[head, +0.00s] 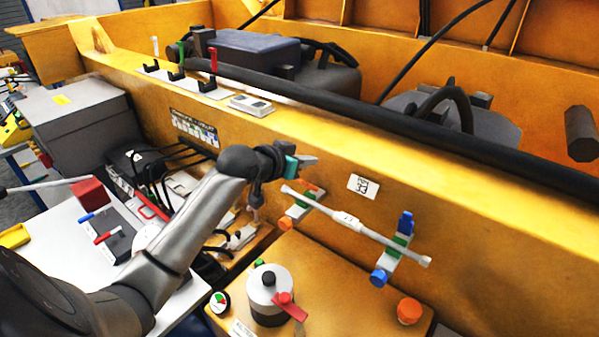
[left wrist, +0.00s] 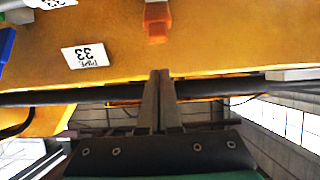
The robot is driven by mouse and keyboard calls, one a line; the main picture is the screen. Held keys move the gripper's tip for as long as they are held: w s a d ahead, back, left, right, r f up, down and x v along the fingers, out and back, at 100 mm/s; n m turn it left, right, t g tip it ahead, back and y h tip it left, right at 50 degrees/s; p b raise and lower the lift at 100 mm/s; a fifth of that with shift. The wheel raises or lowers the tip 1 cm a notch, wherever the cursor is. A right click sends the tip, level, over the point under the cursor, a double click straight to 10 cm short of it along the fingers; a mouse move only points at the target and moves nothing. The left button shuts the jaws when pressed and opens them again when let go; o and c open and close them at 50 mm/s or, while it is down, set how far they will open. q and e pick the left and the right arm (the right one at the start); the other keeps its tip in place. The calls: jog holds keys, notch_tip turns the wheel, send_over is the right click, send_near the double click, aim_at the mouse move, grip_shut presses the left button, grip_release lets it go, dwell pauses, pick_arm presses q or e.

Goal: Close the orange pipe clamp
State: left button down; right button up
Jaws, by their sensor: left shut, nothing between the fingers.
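The orange pipe clamp (head: 311,187) is on the side of the yellow casting, near the left end of a white pipe (head: 345,220). In the left wrist view an orange clamp part (left wrist: 157,22) is at the top, beyond my fingertips. My left gripper (head: 313,160) is just above the clamp, and its shut, empty fingers also show in the wrist view (left wrist: 160,75). They look apart from the clamp. I cannot tell how far the clamp is open.
A blue clamp (head: 406,222) with a blue knob (head: 378,278) is near the pipe's right end. A canister with a red handle (head: 288,305) and an orange cap (head: 409,311) stand on the ledge below. A black hose (head: 400,122) runs along the casting's top.

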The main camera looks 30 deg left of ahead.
pick_arm(q)
jog(key=shift+s+a+f+p, duration=0.15)
jog(key=shift+s+f+p, duration=0.15)
jog(key=shift+s+f, duration=1)
jog(key=shift+s+r, duration=0.1)
jog(key=shift+r, duration=0.05)
